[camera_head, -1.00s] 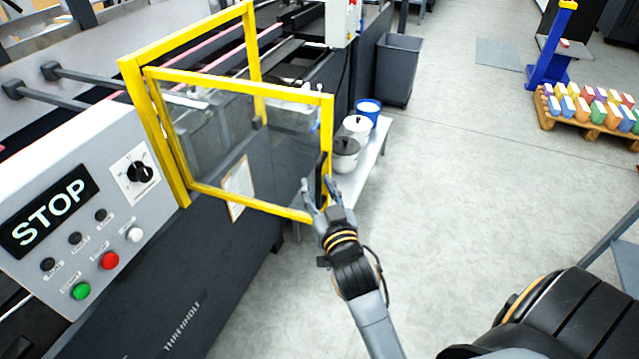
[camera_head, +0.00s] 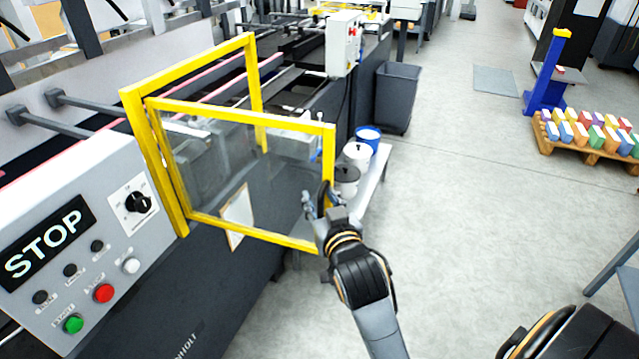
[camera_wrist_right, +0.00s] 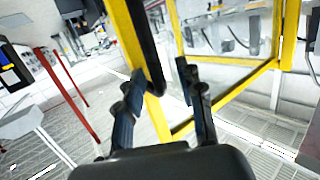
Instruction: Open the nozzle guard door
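The nozzle guard door (camera_head: 245,165) is a clear panel in a yellow frame. It stands swung out at an angle from the fixed yellow frame (camera_head: 160,150), joined to it along its left edge. A black bar handle (camera_wrist_right: 146,45) is on its free edge. My right gripper (camera_head: 318,200) is at the lower part of that edge. In the right wrist view, its fingers (camera_wrist_right: 162,108) are apart, with the handle's lower end between them. I see no clear grip on the handle; contact cannot be told. My left gripper is out of view.
A control panel (camera_head: 85,240) with a STOP sign stands at left. Behind the door, a low shelf (camera_head: 372,185) holds pots and a blue bucket (camera_head: 368,138). A grey bin (camera_head: 397,97) stands beyond it.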

